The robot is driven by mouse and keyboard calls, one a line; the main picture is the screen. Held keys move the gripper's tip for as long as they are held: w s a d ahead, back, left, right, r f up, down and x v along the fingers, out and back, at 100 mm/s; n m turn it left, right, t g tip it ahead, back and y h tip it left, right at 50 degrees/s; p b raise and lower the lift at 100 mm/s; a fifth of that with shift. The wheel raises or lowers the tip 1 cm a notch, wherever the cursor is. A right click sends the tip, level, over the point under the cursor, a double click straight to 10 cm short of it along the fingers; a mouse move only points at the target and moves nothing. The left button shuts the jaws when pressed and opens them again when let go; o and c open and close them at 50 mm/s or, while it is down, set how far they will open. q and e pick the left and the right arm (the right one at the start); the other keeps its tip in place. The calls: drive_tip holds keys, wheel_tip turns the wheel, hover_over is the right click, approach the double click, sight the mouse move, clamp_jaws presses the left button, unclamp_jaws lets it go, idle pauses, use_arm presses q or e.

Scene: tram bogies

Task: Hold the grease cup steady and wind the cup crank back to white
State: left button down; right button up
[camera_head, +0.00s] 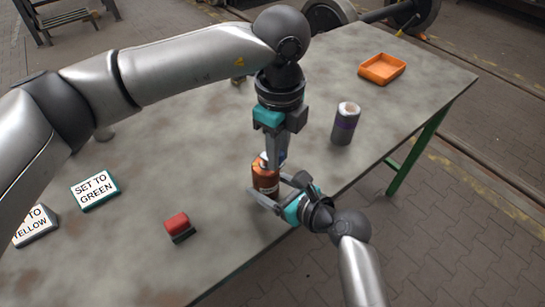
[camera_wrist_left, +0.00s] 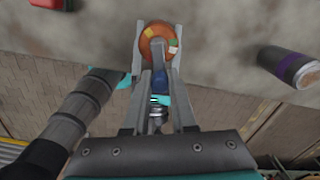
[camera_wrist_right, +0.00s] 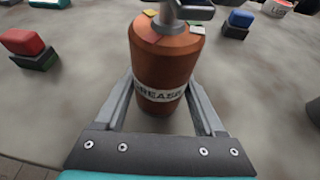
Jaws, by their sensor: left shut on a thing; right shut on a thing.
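The grease cup (camera_head: 264,180) is an orange-brown upright cylinder with a "GREASE" label, near the table's front edge; it fills the middle of the right wrist view (camera_wrist_right: 165,72). Its top (camera_wrist_left: 155,34) has coloured patches, with yellow, green and white among them. The grey cup crank (camera_wrist_left: 158,52) runs from the centre of the top to a blue grip (camera_wrist_left: 160,76). My left gripper (camera_head: 276,155) reaches down from above and is shut on the crank's blue grip. My right gripper (camera_wrist_right: 163,85) is shut around the cup's body. I cannot tell exactly which colour the crank points to.
A purple-banded grey can (camera_head: 345,127) and an orange tray (camera_head: 382,69) stand to the right.

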use_arm(q)
drive_tip(key=n, duration=0.2)
drive_tip(key=w+n, duration=0.1)
drive_tip(key=n, duration=0.1)
drive_tip(key=shift+d, duration=0.2)
idle(0.3)
drive_tip(key=n, duration=0.2)
drive_tip(key=w+n, duration=0.1)
drive_tip(key=n, duration=0.1)
drive_tip(key=c, duration=0.7)
unclamp_jaws()
drive_tip(key=shift+o, duration=0.2)
